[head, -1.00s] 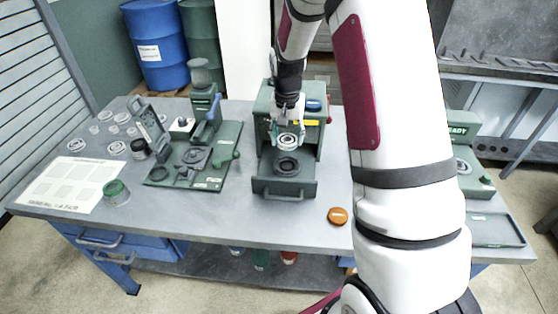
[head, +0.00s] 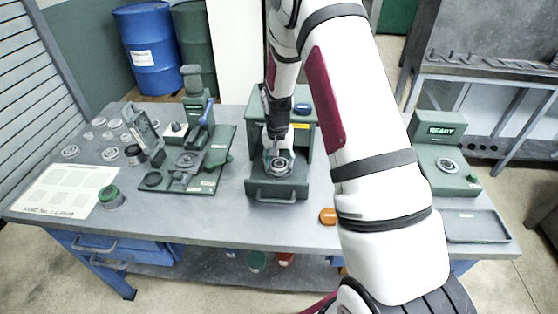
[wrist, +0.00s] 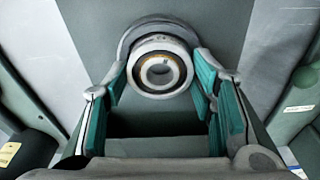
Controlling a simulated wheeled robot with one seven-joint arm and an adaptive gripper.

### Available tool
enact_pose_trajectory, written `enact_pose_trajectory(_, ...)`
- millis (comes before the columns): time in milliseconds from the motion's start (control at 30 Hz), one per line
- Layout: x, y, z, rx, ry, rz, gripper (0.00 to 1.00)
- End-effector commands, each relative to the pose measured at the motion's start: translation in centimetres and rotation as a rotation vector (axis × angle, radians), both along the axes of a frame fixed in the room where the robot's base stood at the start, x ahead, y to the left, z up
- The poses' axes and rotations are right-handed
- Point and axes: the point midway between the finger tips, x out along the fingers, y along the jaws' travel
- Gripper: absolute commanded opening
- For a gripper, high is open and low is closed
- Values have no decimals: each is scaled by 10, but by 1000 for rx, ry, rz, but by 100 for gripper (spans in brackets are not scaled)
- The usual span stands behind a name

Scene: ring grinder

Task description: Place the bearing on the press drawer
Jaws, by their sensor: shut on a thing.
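The bearing (head: 279,167) is a silver ring with a dark centre. In the wrist view the bearing (wrist: 160,68) sits between the teal finger pads of my gripper (wrist: 160,75), which is shut on it. In the head view my gripper (head: 278,154) points down over the pulled-out press drawer (head: 277,190), a dark green tray with a handle. The bearing is at the drawer's round seat, which it mostly hides; part of a grey round rim (wrist: 152,27) shows behind it. I cannot tell if bearing and seat touch.
The green press (head: 305,135) stands around and behind my gripper. A green fixture with a blue lever (head: 205,112) is to the left. An orange disc (head: 327,216) lies right of the drawer. A READY station (head: 440,130) stands right, beyond my arm.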

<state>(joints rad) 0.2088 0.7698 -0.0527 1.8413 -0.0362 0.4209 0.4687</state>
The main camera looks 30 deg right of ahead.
Motion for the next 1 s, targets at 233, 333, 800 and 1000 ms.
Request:
enact_pose_trajectory(233, 0, 0, -2, 1, 1, 0, 71)
enact_pose_trajectory(333, 0, 0, -2, 1, 1, 0, 71)
enact_pose_trajectory(800, -2, 3, 39, -1, -4, 0, 71)
enact_pose_trajectory(1000, -5, 6, 80, -1, -6, 0, 71)
